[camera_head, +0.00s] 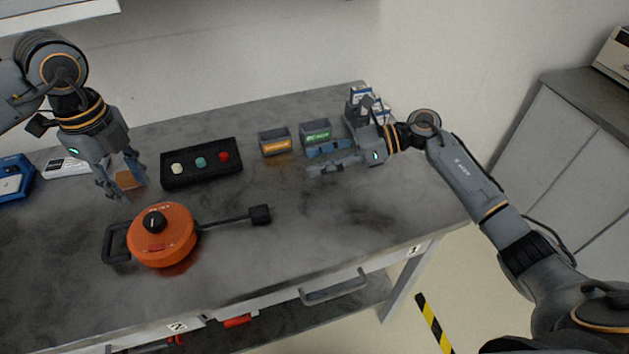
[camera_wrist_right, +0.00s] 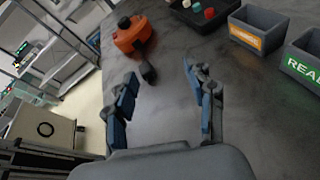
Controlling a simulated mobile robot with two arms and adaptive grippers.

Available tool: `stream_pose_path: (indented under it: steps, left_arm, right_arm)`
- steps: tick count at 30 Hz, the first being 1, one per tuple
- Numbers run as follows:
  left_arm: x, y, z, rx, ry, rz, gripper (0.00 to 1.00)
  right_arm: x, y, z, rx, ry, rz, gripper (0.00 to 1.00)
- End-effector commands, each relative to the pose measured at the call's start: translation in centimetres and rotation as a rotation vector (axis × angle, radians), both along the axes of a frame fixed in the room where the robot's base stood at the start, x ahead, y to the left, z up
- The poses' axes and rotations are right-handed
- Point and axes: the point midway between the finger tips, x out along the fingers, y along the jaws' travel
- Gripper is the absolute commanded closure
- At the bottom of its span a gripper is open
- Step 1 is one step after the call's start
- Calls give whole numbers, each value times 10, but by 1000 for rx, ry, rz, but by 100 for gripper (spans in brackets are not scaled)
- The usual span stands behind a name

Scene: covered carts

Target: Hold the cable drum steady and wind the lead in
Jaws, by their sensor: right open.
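The orange cable drum (camera_head: 162,240) lies on the grey bench, with a black knob on its top face and a black handle loop (camera_head: 116,243) at its left. Its dark lead (camera_head: 225,221) runs to the right and ends in a black block-shaped plug (camera_head: 260,214). The drum also shows in the right wrist view (camera_wrist_right: 131,36), with the plug (camera_wrist_right: 148,72) ahead of the fingers. My left gripper (camera_head: 122,188) hangs open above the bench, behind and left of the drum, apart from it. My right gripper (camera_head: 318,160) is open and empty, to the right of and behind the plug.
A black box with three coloured buttons (camera_head: 202,182) stands behind the drum. Two small grey bins, one with an orange label (camera_head: 275,152) and one with a green label (camera_head: 316,146), stand near my right gripper. A blue case (camera_head: 14,190) is far left. The bench front right is clear.

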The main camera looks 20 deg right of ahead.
Motion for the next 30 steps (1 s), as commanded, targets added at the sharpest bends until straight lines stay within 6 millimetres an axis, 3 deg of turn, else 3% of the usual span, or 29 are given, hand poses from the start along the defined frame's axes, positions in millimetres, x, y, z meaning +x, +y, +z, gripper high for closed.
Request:
stream_pose_path:
  steps: [3, 9, 14, 30]
  left_arm:
    - [0, 0, 0, 0, 0, 0, 62]
    - [0, 0, 0, 0, 0, 0, 62]
    - [0, 0, 0, 0, 0, 0, 62]
    - [0, 0, 0, 0, 0, 0, 62]
  right_arm:
    - [-20, 15, -16, -72, -107, 138, 45]
    - [-35, 25, -28, -119, -191, 246, 45]
    - [-36, 40, -35, -119, -197, 255, 45]
    - [-36, 131, -73, -117, -196, 250, 45]
